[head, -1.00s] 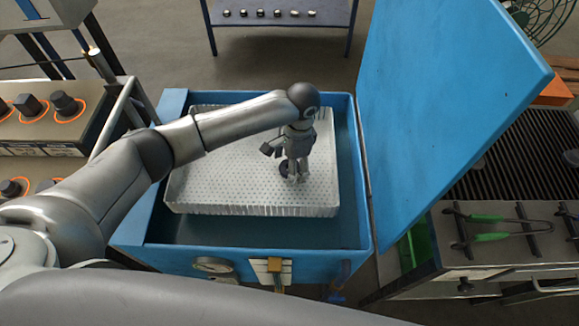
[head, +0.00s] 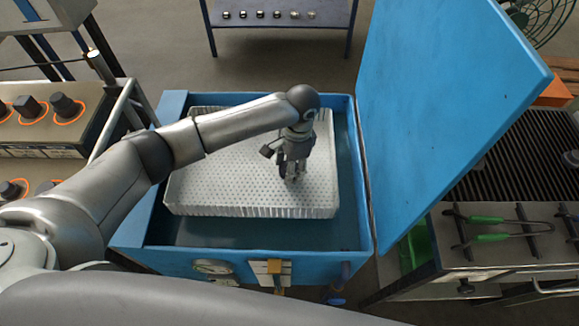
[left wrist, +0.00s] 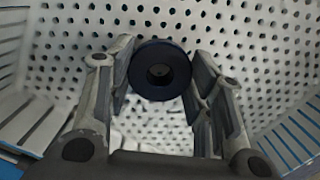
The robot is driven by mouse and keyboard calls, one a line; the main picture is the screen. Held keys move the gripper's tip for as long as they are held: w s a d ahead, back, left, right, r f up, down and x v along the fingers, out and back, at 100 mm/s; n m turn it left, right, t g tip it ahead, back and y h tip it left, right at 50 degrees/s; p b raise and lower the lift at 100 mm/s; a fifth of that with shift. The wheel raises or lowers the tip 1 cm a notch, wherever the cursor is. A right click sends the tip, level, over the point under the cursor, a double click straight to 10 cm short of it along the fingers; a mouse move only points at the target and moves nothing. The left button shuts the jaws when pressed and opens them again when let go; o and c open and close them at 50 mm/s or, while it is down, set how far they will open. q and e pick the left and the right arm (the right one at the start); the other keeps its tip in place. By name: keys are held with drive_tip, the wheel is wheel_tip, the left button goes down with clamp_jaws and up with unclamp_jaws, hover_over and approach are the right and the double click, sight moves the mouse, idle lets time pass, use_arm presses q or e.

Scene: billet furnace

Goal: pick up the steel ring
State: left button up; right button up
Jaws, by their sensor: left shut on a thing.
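The steel ring (left wrist: 138,70) shows in the left wrist view as a dark, thick ring with a round hole. It sits between the two fingers of my left gripper (left wrist: 158,82), near their tips. The fingers are shut on it. In the head view my left gripper (head: 291,176) points down into the basket, and the fingers mostly hide the ring. The white perforated basket (head: 220,180) lies under the ring. I cannot tell whether the ring touches the basket floor. My right gripper is not in view.
The basket sits inside a blue tank (head: 160,250) with its blue lid (head: 440,110) standing open on the right. Green-handled tongs (head: 490,237) lie on a rack at right. A bench with black knobs (head: 64,104) stands at left.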

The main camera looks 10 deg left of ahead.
use_arm(q)
drive_tip(key=shift+r, duration=0.55)
wheel_tip(320, 180, up, 2)
drive_tip(key=shift+d+r+b, duration=0.15)
drive_tip(key=shift+r+b, duration=0.05)
drive_tip(key=shift+b, duration=0.15)
drive_tip(key=s+d+r, duration=0.9)
drive_tip(key=s, duration=0.1)
drive_tip(key=shift+s+r+p, duration=0.25)
drive_tip(key=shift+r+p, duration=0.05)
drive_tip(key=shift+r, duration=0.05)
